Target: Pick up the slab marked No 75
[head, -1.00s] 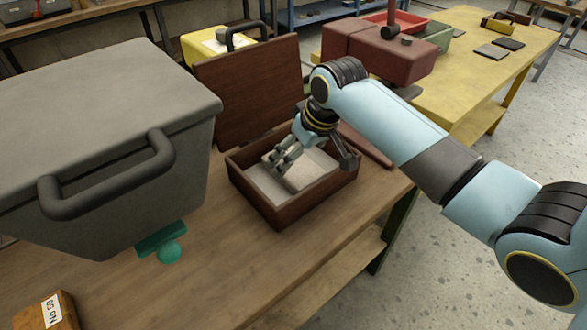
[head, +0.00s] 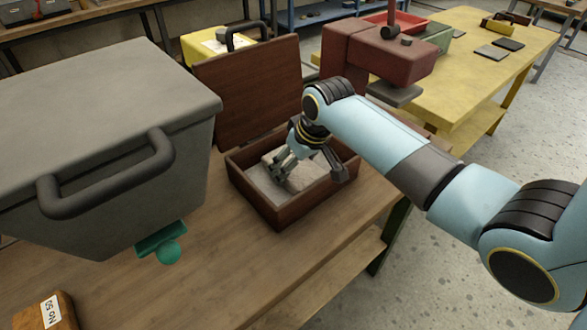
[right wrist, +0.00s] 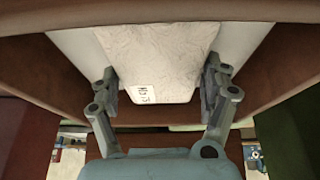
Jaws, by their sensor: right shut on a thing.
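The slab marked No 75 (head: 303,178) is pale with a crinkled surface and lies within the dark red-brown wooden box (head: 285,215). In the right wrist view the slab (right wrist: 155,60) shows a small white label with dark print at its near end. My right gripper (head: 285,167) reaches down into the box; in the right wrist view its two fingers (right wrist: 160,88) are shut on the slab's sides. I cannot tell whether the slab touches the box's pale floor. My left gripper is not in view.
The box's open lid (head: 250,90) stands upright behind it. A green knobbed object (head: 165,245) and a brown block labelled No 50 (head: 45,312) lie nearer. A red machine (head: 375,60) stands behind right.

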